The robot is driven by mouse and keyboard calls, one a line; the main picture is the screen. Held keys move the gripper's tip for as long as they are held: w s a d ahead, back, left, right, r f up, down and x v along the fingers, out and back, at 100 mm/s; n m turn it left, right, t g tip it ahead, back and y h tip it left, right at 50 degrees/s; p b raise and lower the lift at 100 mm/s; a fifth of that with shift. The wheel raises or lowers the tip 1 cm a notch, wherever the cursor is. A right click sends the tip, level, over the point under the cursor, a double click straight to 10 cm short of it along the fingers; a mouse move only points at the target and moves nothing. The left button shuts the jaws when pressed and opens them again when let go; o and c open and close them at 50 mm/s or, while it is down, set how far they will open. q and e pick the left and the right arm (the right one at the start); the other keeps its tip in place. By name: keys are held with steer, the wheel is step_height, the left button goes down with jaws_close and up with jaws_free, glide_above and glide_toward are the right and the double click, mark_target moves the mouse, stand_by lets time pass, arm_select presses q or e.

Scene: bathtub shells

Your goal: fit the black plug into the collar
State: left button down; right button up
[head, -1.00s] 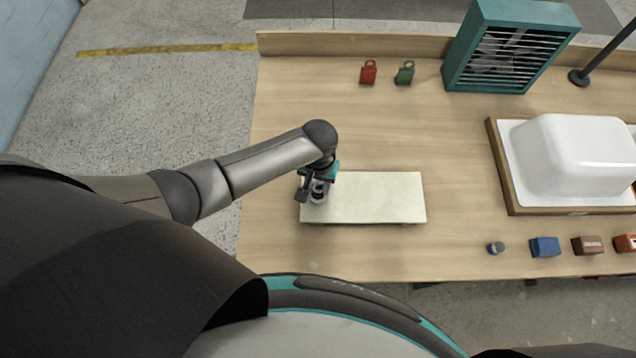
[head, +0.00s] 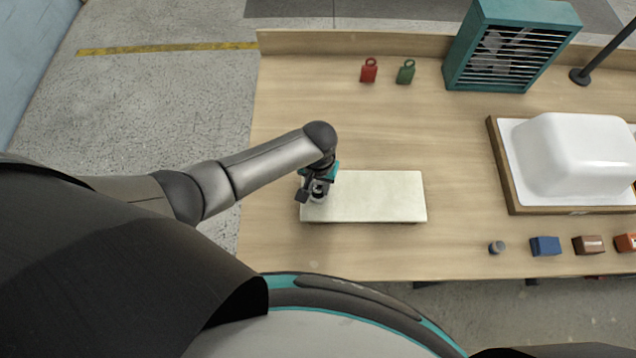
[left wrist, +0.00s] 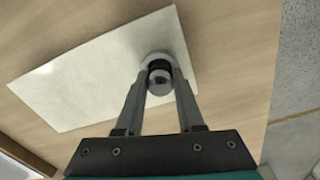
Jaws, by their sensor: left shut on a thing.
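My left gripper (head: 318,192) is over the left end of a pale board. In the left wrist view the gripper (left wrist: 161,80) has its fingers closed on the plug (left wrist: 160,86), which shows a round grey end and a dark body. The collar (left wrist: 155,57) is a grey ring on the board, right at the fingertips. The plug's dark part is at the collar's opening; I cannot tell how deep it sits. In the head view the gripper hides most of plug and collar. My right gripper is not in view.
The pale board (head: 375,197) lies on the wooden table (head: 400,130). A teal slatted box (head: 510,45) and a white tub shell (head: 575,155) stand right. Small blocks line the front right edge.

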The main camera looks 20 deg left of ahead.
mark_target(319, 186)
arm_select(q)
steer(key=shift+f, duration=0.4)
steer(key=c, duration=0.5)
jaws_free()
steer(key=shift+o, duration=0.3)
steer(key=shift+d, duration=0.1)
steer(key=shift+r, duration=0.4)
step_height(319, 186, up, 14)
steer(key=p, duration=0.2)
steer(key=shift+r+p, duration=0.25)
steer(key=shift+p, duration=0.1)
